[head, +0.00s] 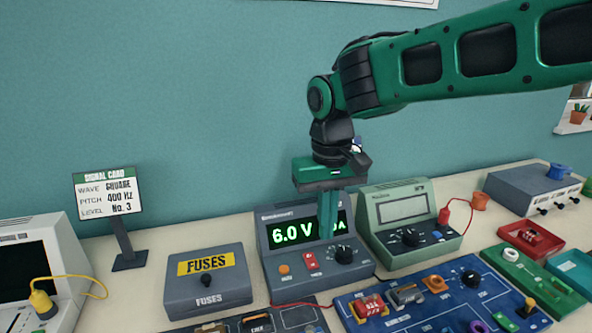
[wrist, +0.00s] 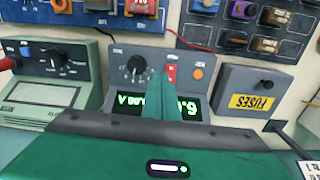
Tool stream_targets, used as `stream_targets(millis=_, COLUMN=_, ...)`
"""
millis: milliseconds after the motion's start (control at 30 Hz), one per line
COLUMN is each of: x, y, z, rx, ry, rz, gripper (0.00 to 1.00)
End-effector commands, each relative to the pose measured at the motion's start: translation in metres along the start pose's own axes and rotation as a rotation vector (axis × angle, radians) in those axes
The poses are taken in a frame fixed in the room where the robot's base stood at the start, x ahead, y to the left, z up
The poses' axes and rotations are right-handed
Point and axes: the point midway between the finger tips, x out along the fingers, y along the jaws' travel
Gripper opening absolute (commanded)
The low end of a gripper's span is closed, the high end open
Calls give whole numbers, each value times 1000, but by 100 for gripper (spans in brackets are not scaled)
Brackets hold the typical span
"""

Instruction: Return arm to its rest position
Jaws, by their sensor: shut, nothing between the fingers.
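My green arm reaches in from the right in the head view. My gripper (head: 327,236) points down in front of the grey power supply (head: 275,215), whose display reads 6.0 V; part of the display is hidden behind the fingers. In the wrist view my gripper (wrist: 163,94) has its teal fingers together with nothing between them. The fingertips are close to the supply's front panel, near the red switch (head: 310,260) and the black knob (head: 344,254). I cannot tell whether they touch it.
A fuses box (head: 207,285) and a signal card on a stand (head: 108,206) are at left. A green meter (head: 410,222) stands right of the supply. A blue circuit board (head: 450,300) lies in front. Small trays (head: 531,240) are at right.

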Motion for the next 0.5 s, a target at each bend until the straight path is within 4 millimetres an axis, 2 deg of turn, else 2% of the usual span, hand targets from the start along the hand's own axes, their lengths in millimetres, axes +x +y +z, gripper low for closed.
stream_targets(millis=33, x=0, y=24, z=5, rx=42, ry=2, rz=4, gripper=0)
stream_targets(millis=167, x=3, y=96, z=32, rx=175, ry=5, rz=15, gripper=0)
stream_targets(millis=200, x=5, y=120, z=45, rx=221, ry=6, rz=17, gripper=0)
stream_targets(millis=267, x=9, y=153, z=66, rx=292, ry=5, rz=20, gripper=0)
stream_targets(millis=300, x=12, y=173, z=82, rx=337, ry=3, rz=21, gripper=0)
stream_targets(millis=400, x=21, y=215, z=127, rx=453, ry=1, rz=20, gripper=0)
stream_targets(millis=500, x=33, y=246, z=174, rx=563, ry=-2, rz=14, gripper=0)
